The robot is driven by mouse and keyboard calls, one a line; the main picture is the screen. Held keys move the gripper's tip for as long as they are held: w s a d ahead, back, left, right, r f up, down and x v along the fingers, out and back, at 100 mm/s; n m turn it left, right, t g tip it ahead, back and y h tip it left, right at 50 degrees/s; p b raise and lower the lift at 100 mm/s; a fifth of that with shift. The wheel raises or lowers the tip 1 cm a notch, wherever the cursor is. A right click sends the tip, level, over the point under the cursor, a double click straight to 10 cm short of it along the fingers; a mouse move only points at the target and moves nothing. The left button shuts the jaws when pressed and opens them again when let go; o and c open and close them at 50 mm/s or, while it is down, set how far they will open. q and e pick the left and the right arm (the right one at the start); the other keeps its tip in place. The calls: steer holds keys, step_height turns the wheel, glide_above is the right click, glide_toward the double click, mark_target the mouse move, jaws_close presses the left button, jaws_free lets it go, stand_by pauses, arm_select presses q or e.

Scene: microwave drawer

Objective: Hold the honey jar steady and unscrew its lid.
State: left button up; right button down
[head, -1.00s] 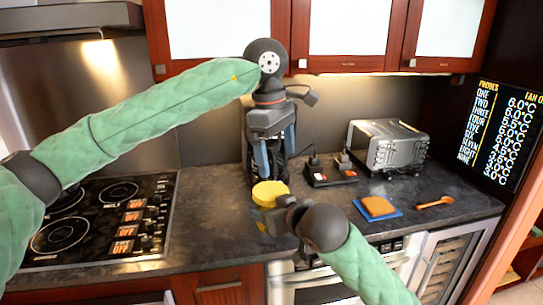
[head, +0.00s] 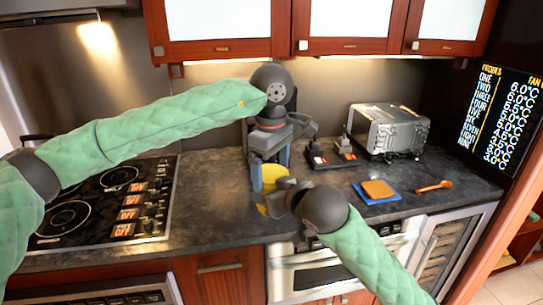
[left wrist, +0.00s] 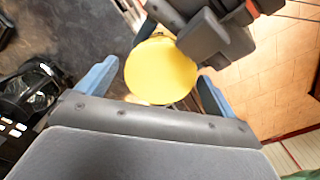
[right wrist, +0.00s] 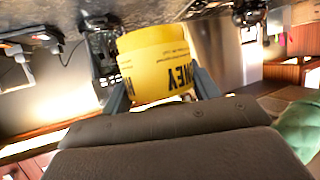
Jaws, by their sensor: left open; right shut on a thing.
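The honey jar (right wrist: 155,68) is yellow with dark lettering, and my right gripper (right wrist: 160,90) is shut on its body from the side near the counter's front. Its round yellow lid (left wrist: 161,70) faces up in the left wrist view and shows partly in the head view (head: 272,174). My left gripper (head: 270,185) points down over the lid. Its blue fingers are open, one on each side of the lid, with gaps visible in the left wrist view (left wrist: 160,88). The jar's lower part is mostly hidden by my right gripper in the head view.
A cooktop (head: 100,205) lies to the left. A silver toaster oven (head: 390,130) stands at the back right. An orange sponge on a blue cloth (head: 378,190) and an orange spoon (head: 434,186) lie right of the jar. Cabinets hang above.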

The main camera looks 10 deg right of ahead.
arm_select(q)
steer(key=shift+f, duration=0.2)
steer(key=c, duration=1)
steer(key=shift+n, duration=1.7)
steer(key=o, duration=1)
steer(key=shift+o, duration=0.2)
steer(key=shift+r, duration=0.15)
